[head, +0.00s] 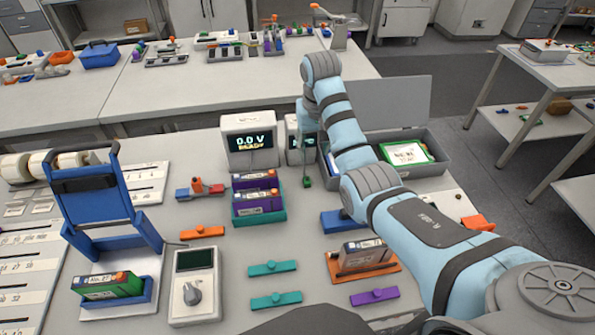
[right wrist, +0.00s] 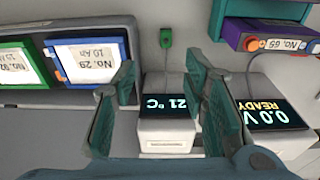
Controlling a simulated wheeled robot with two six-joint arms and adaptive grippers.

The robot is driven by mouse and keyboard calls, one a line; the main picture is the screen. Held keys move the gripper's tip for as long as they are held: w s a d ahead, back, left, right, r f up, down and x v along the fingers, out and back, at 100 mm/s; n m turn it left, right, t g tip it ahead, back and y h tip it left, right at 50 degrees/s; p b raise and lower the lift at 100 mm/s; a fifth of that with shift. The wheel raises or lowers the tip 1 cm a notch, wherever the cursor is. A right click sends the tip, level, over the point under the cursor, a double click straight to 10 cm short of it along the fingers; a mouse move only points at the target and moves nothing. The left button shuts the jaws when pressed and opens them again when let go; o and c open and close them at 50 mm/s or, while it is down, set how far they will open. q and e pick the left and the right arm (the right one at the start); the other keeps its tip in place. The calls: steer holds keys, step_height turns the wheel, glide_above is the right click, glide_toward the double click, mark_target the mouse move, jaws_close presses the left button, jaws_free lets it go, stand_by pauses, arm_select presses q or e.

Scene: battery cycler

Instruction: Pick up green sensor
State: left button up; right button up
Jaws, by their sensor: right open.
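The green sensor (head: 307,182) is a small green piece on a thin cord, lying on the table in front of the temperature display (head: 294,140). In the right wrist view the green sensor (right wrist: 165,39) lies beyond the fingertips, roughly between their lines, and nothing touches it. The display (right wrist: 167,108) reads 21 °C there, seen between the fingers. My right gripper (right wrist: 160,62) is open and empty. In the head view it is small and partly hidden by my own arm, above the display. My left gripper is not in view.
A voltage display (head: 249,140) reading 0.0 V stands left of the temperature display. A grey case (head: 440,160) with labelled batteries is to the right. A purple and teal battery holder (head: 258,215) stands front left.

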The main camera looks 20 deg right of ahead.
steer(key=b, duration=0.1)
glide_above(307, 180)
steer(key=s, duration=0.2)
step_height(307, 180, down, 8)
steer(key=shift+a+r, duration=0.1)
steer(key=shift+r, duration=0.05)
steer(key=f, duration=0.2)
steer(key=w+f+b, duration=0.2)
steer(key=f, duration=0.1)
steer(key=shift+f, duration=0.55)
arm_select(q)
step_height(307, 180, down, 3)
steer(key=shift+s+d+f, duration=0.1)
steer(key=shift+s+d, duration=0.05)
arm_select(e)
steer(key=shift+r, duration=0.1)
jaws_close()
